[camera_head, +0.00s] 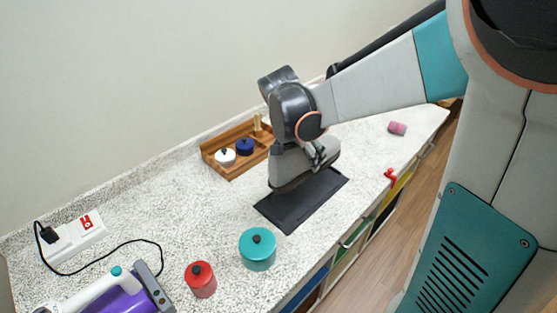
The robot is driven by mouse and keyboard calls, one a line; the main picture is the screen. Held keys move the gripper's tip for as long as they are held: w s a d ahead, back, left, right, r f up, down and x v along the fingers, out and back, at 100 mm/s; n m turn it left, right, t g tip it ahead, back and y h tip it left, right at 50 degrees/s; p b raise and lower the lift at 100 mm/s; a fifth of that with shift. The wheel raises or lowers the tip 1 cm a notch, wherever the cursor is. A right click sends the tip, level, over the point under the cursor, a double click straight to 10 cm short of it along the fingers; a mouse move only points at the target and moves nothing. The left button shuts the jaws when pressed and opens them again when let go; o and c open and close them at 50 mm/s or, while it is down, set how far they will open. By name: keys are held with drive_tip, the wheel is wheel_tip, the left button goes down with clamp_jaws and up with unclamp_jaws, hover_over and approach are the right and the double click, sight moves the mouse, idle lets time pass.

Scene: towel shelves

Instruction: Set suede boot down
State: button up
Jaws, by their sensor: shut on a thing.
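A grey suede boot (287,168) with a dark sole is upright over the black mat (288,218) on the speckled counter. My gripper (318,155) is shut on the boot at its upper part, with my arm reaching in from the upper right. The boot's sole is at or just above the mat; I cannot tell whether it touches. The wrist and fingers hide part of the boot, and the boot hides part of the mat.
A teal pot (257,252) and red pot (201,281) stand in front.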

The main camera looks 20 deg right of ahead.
wheel_tip(320, 180, down, 12)
drive_tip(key=b, duration=0.3)
drive_tip(key=shift+r, duration=0.2)
drive_tip(key=shift+f+b, duration=0.15)
drive_tip(key=shift+b, duration=0.2)
drive_tip(key=o, duration=1.5)
